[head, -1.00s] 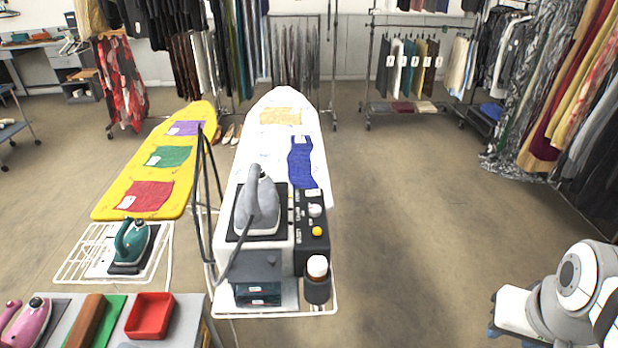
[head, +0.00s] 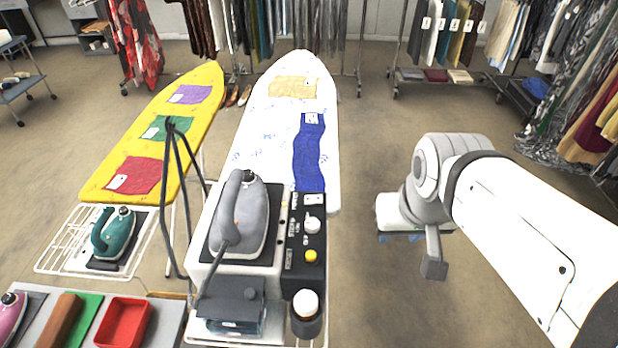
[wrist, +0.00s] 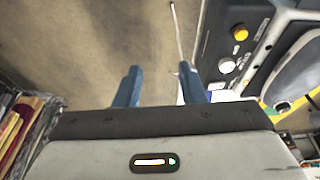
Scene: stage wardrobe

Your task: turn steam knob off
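The steam knob (head: 312,224) is a white dial on the black control panel (head: 292,262) along the right side of the iron station. Its pointer setting is too small to read. It also shows in the wrist view as a white dial (wrist: 227,65), up and right of my fingers. A yellow button (head: 311,256) sits in front of it on the same panel. My gripper (wrist: 160,86) is open and empty, its two blue fingers apart above the floor. In the head view my gripper (head: 412,238) is right of the panel, apart from it, with its fingertips partly hidden.
A grey iron (head: 240,218) stands left of the panel, its cord rising beside it. A white-capped bottle (head: 306,304) sits at the panel's front end. The white ironing board (head: 262,130) extends behind. Open floor lies between the station and my arm.

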